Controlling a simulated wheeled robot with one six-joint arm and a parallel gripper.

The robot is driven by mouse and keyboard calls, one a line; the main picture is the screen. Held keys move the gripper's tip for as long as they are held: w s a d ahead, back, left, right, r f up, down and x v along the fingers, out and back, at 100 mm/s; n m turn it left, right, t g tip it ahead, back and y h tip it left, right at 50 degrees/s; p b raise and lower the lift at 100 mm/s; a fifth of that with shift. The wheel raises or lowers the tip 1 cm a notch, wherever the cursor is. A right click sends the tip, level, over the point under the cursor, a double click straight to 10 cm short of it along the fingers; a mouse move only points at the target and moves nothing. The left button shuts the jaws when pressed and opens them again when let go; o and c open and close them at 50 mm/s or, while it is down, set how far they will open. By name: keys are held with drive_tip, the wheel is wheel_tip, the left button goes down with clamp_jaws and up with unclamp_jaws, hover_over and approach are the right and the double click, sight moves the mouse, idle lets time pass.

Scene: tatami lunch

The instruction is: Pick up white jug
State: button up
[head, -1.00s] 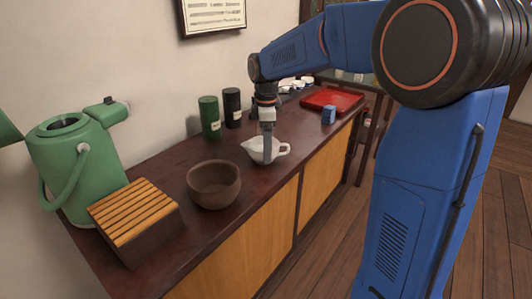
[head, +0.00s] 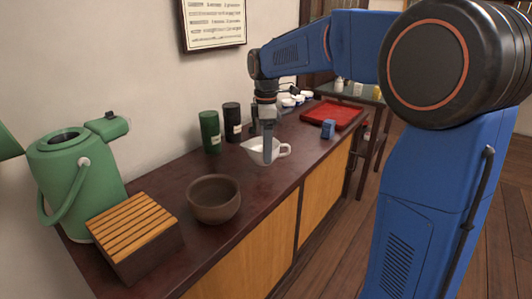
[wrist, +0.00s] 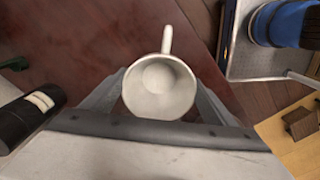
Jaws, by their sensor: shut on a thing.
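The white jug (head: 256,152) is over the dark red-brown counter, with its handle to the right in the head view. It also shows in the wrist view (wrist: 160,90), seen from above, open mouth up and handle towards the top. My gripper (head: 267,155) reaches straight down at the jug and is shut on it. In the wrist view one finger is on each side of the jug's body. The jug looks upright and slightly above the counter. Its far side is hidden in the head view.
A brown bowl (head: 214,199) stands nearer on the counter (head: 190,172). Behind are a green canister (head: 210,132) and a black canister (head: 232,122). A small blue box (head: 328,129) and red tray (head: 335,113) are to the right. A slatted wooden box (head: 134,230) and green pot (head: 75,170) are left.

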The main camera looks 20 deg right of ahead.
drive_tip(key=shift+r, duration=2.35)
